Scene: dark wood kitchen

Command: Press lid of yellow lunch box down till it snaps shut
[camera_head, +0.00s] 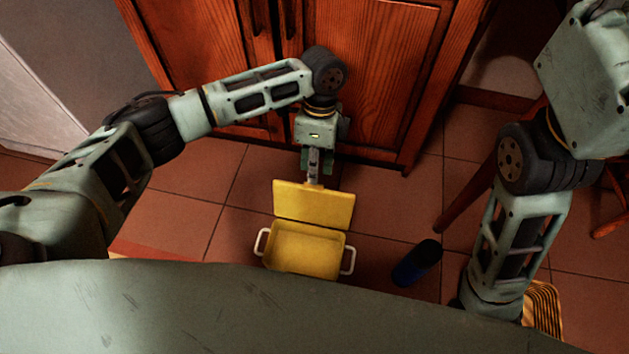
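The yellow lunch box (303,248) sits below me with its hollow inside showing and a white handle at each end. Its yellow lid (313,204) stands open along the far side. My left gripper (314,175) reaches down from the far side to the middle of the lid's far edge. Its fingertips are at or just behind that edge, and I cannot tell whether they touch it. The fingers are small and partly hidden, so their opening is unclear. My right arm comes down at the right, and its gripper is hidden behind my body.
A dark blue bottle (417,263) is right of the box. Wooden cabinet doors (370,75) stand close behind my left gripper. Wooden furniture legs (468,195) stand at the right. A yellow striped object (543,308) lies beside my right arm. Tiled floor shows around.

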